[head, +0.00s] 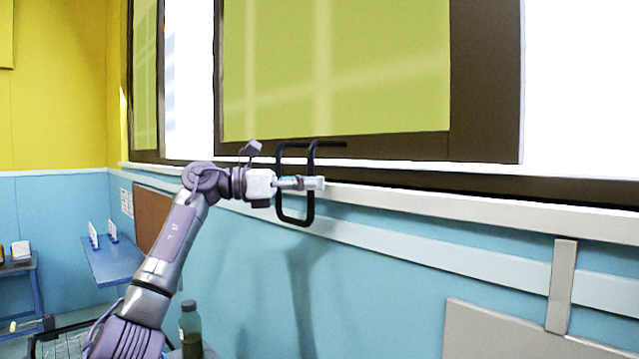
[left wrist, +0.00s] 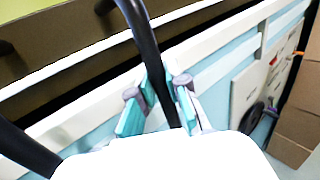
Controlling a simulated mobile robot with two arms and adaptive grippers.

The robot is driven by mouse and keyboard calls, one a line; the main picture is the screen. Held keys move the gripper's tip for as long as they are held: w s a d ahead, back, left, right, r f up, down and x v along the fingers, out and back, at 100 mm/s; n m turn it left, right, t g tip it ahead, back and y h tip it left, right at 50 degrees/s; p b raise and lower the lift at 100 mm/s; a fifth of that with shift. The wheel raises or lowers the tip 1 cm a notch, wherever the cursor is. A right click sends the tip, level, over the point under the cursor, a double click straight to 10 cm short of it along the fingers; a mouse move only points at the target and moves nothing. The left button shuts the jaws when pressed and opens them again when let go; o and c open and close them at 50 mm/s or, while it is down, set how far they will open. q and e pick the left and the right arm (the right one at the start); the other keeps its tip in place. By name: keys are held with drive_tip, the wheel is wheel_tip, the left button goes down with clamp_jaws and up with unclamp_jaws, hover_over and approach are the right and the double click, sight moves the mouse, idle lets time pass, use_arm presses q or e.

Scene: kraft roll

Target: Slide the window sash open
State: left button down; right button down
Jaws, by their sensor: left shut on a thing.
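The window sash (head: 485,80) is a brown frame around a yellow-green pane, with bright white openings on both sides of it. A black loop handle (head: 295,222) hangs at the sash's lower edge, in front of the white sill. My left gripper (head: 312,183) is shut on the handle's right bar, at the middle of its height. In the left wrist view the black handle (left wrist: 141,35) passes between the teal-padded fingers of the gripper (left wrist: 158,108). My right gripper is in neither view.
The white sill (head: 430,202) runs below the window along the blue wall. A grey panel and post (head: 562,285) stand at lower right. A blue shelf (head: 115,262) and a green bottle (head: 191,325) are at lower left. Cardboard boxes (left wrist: 298,110) show in the wrist view.

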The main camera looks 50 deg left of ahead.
use_arm(q)
drive_tip(key=shift+s+a+r, duration=0.1)
drive_tip(key=shift+a+r, duration=0.05)
drive_tip(key=shift+r, duration=0.1)
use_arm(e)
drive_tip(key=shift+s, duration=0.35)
use_arm(q)
drive_tip(key=c, duration=1.5)
unclamp_jaws()
drive_tip(key=o, duration=0.4)
drive_tip(key=shift+a+f, duration=0.15)
drive_tip(key=shift+c, duration=0.2)
drive_tip(key=shift+f, duration=0.1)
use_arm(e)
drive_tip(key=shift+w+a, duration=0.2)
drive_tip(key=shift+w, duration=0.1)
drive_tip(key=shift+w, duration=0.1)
use_arm(q)
drive_tip(key=v, duration=1.2)
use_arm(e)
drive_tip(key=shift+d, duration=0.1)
